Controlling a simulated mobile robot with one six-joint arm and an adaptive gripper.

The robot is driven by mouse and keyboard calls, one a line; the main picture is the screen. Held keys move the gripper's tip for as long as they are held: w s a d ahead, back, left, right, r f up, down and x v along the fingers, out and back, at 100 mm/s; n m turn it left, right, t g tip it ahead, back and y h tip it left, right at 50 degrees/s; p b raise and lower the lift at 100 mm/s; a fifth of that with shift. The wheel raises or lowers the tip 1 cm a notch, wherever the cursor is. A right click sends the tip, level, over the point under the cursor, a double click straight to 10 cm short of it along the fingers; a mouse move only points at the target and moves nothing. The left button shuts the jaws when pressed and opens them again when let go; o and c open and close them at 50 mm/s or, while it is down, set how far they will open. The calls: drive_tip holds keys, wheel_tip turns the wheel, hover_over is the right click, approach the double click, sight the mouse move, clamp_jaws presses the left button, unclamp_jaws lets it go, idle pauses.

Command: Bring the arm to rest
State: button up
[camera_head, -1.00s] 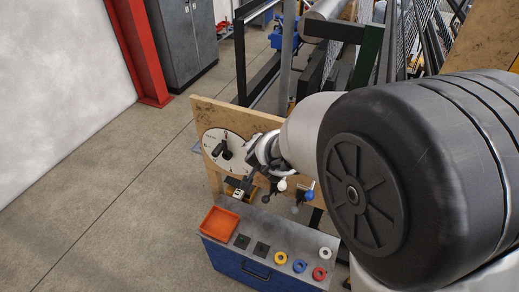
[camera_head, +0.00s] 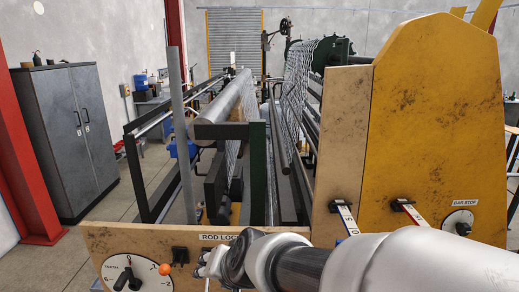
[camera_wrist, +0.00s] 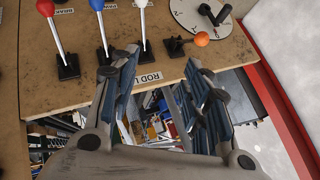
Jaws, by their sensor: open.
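My gripper (camera_wrist: 160,100) is open and empty in the wrist view, its two dark fingers spread in front of the wooden panel's lower edge. The wooden control panel (camera_wrist: 110,85) carries a red-knobbed lever (camera_wrist: 54,32), a blue-knobbed lever (camera_wrist: 101,30) and a white-knobbed lever (camera_wrist: 143,25). A short orange-knobbed lever (camera_wrist: 201,39) sits beside a round dial (camera_wrist: 190,12). The fingers are near the ROD LOCK label (camera_wrist: 153,77); whether they touch the panel I cannot tell. In the head view my arm covers the panel's right part, and the fingertips are hidden.
A yellow machine housing (camera_head: 430,130) with a BAR STOP dial (camera_head: 458,222) stands right. Behind the panel are the weaver's frame and wire mesh (camera_head: 297,85). A grey cabinet (camera_head: 75,135) and red column (camera_head: 25,150) stand left. Bare floor (camera_head: 115,205) lies between cabinet and machine.

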drive_tip(key=s+d+f+g+h+b, duration=0.1)
drive_tip(key=s+d+f+b, duration=0.3)
drive_tip(key=s+d, duration=0.6)
drive_tip(key=s+d+f+n+g+h+b, duration=0.1)
drive_tip(key=s+d+f+h+b, duration=0.2)
drive_tip(key=s+d, duration=0.8)
drive_tip(key=d+h, duration=0.1)
drive_tip(key=d, duration=0.1)
drive_tip(key=shift+d+f+b, duration=0.4)
